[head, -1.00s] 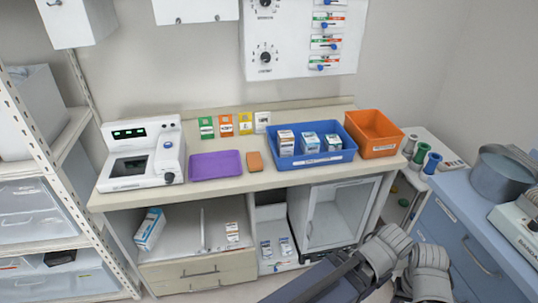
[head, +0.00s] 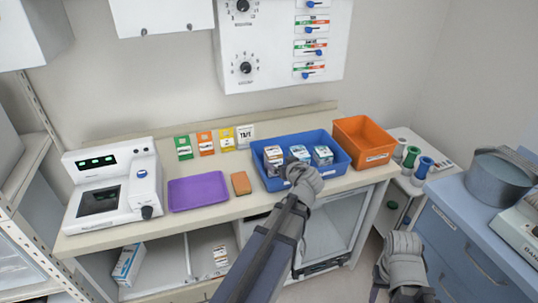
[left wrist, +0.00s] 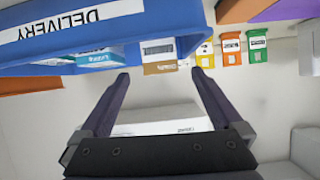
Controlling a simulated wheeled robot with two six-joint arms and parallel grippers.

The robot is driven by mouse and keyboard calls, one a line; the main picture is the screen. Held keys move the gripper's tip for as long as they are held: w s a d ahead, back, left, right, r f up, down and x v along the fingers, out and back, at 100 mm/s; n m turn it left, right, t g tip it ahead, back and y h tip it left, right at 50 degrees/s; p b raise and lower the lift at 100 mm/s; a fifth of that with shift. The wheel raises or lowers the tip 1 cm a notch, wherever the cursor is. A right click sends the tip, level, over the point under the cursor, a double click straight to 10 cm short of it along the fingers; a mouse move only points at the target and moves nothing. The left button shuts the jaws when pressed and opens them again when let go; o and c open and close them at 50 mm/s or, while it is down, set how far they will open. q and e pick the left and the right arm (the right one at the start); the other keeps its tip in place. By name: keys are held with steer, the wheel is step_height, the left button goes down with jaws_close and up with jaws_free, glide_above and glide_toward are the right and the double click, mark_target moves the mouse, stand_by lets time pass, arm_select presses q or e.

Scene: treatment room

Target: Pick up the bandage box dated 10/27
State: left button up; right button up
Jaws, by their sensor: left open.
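Three small bandage boxes stand in the blue bin (head: 347,165): a left box (head: 273,158), a middle box (head: 299,152) and a right box (head: 322,155). Their dates are too small to read. My left gripper (head: 296,166) is at the bin's front, partly covering the middle box's lower part. The left wrist view is turned upside down. There my left gripper (left wrist: 161,78) is open and empty, with a white and brown box (left wrist: 158,53) beyond the gap between its fingers. My right gripper (head: 404,268) is low at the right; its jaws are not clear.
An orange bin (head: 365,140) stands right of the blue bin. A tan block (head: 241,184), a purple tray (head: 198,191) and a white device (head: 112,184) are to the left. Cards stand behind. More boxes (head: 220,255) sit on the shelf below.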

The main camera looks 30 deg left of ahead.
mark_target(275, 152)
arm_select(q)
steer(key=a, duration=0.1)
steer(key=w+a+r, duration=0.1)
steer(key=shift+w+a+r+n+t+y, duration=0.15)
steer(key=shift+a+n+t+y, duration=0.15)
steer(key=b+x, duration=0.1)
steer(key=x, duration=0.1)
steer(key=shift+w+a, duration=0.15)
steer(key=shift+w, duration=0.1)
steer(key=x, duration=0.1)
steer(key=b+x, duration=0.1)
steer(key=x, duration=0.1)
steer(key=b+x, duration=0.1)
steer(key=shift+w+f, duration=0.3)
steer(key=shift+f, duration=0.2)
steer(key=shift+w+a, duration=0.15)
steer(key=shift+w, duration=0.05)
arm_select(e)
steer(key=f, duration=0.3)
steer(key=shift+w+a+f, duration=0.1)
steer(key=shift+w+a, duration=0.2)
arm_select(q)
steer(key=shift+c, duration=0.2)
steer(key=c, duration=1.4)
